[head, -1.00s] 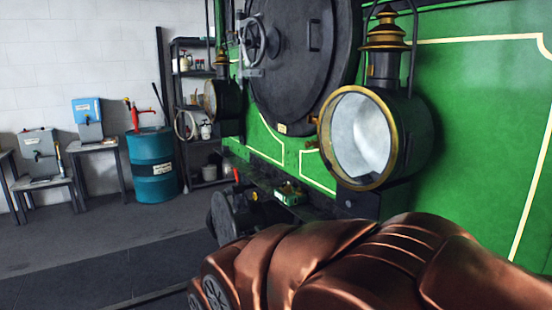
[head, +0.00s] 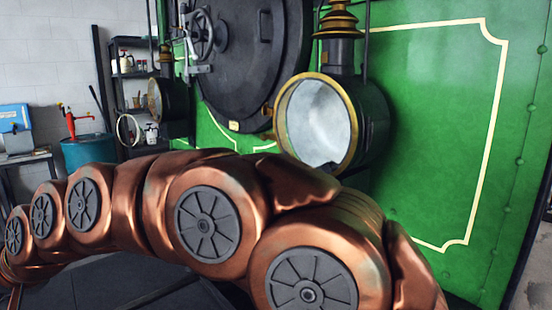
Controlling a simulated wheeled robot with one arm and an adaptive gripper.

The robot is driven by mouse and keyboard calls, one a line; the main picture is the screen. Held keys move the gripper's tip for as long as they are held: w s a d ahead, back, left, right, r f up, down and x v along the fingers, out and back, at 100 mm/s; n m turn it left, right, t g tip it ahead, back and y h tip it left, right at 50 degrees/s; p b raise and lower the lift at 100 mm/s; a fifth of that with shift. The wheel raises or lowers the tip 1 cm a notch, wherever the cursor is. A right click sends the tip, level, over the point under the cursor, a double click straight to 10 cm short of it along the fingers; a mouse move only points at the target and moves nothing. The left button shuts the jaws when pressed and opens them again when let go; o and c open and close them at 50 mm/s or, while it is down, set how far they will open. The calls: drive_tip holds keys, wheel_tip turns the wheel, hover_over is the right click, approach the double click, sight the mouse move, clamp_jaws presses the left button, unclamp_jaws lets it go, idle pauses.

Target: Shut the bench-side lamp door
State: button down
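Two lamps sit on the green engine front. The nearer lamp (head: 372,112) is a black drum with a brass rim (head: 281,105), a pale round face and a brass-topped chimney. The farther lamp (head: 172,102) is small, at the left beyond the round black smokebox door, and faces left. I cannot tell from this view how the door of either lamp stands. My copper arm crosses the lower picture, in front of the engine and just below the nearer lamp in the picture. My gripper is not in view.
The black smokebox door (head: 255,60) carries a handwheel (head: 199,32). At the left are a blue drum (head: 88,152) with a red pump, a dark shelf rack (head: 128,75) and a stand (head: 28,156) with a blue box. My arm hides most of the floor.

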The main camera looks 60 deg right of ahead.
sight(281, 149)
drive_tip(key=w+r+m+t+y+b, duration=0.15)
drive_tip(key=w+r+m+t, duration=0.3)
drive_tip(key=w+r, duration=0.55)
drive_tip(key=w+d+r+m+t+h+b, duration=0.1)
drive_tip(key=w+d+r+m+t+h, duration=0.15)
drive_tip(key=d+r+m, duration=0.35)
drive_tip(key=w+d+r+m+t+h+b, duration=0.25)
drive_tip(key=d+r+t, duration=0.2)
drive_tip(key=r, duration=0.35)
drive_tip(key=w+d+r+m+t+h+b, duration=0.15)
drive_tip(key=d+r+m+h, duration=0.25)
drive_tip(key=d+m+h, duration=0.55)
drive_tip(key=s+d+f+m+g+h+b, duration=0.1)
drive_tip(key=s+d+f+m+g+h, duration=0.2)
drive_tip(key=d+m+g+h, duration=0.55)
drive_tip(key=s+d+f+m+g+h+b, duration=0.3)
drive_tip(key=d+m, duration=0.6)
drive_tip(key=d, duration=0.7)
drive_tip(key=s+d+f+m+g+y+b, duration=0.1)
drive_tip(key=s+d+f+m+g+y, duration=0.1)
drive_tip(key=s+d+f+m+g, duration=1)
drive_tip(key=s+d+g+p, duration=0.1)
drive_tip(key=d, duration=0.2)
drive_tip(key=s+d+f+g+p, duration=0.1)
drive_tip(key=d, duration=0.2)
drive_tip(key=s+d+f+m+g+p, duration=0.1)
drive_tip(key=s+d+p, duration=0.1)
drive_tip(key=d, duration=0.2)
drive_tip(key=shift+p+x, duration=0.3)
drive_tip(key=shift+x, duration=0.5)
